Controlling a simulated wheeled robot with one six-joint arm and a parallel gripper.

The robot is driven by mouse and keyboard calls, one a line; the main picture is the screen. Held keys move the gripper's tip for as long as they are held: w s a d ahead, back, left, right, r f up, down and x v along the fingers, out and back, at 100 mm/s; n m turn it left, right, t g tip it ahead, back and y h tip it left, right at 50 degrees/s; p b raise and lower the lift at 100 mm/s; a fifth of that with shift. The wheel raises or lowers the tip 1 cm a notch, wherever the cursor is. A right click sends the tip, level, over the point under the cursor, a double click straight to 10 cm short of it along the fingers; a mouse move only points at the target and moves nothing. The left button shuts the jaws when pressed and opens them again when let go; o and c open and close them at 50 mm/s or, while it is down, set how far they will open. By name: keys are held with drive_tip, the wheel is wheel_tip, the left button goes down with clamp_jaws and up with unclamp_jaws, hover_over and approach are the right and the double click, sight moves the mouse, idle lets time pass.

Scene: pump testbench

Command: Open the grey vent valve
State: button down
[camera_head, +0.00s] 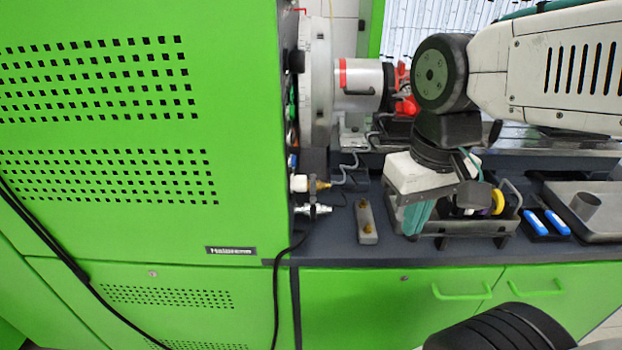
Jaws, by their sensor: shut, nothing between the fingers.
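A small silver-grey fitting (313,209) sticks out of the right side of the green cabinet, low above the bench. It may be the grey vent valve; its handle position is too small to tell. A white and brass fitting (308,184) sits just above it. My gripper (470,196) is at the end of my arm, over the grey tray on the bench, well to the right of the fittings.
The green cabinet (120,230) fills the left. A grey block with brass pieces (366,222) lies on the dark bench (335,245). The grey tray (455,229) holds several items. Blue-handled tools (548,220) lie right of it. A silver cylinder with a red ring (360,80) stands behind.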

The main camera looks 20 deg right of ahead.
drive_tip(key=w+f+n+t+y, duration=0.2)
drive_tip(key=w+n, duration=0.2)
drive_tip(key=w, duration=0.9)
drive_tip(key=w+f+n+t+y, duration=0.2)
drive_tip(key=w+n, duration=0.3)
drive_tip(key=w, duration=0.9)
drive_tip(key=shift+w+d+f+t+y, duration=0.25)
drive_tip(key=shift+f+t+y, duration=0.2)
drive_tip(key=shift+t, duration=0.25)
drive_tip(key=shift+a, duration=0.15)
drive_tip(key=x, duration=0.9)
drive_tip(key=shift+w+a+f, duration=0.15)
drive_tip(key=shift+w+f, duration=0.05)
drive_tip(key=shift+f, duration=0.15)
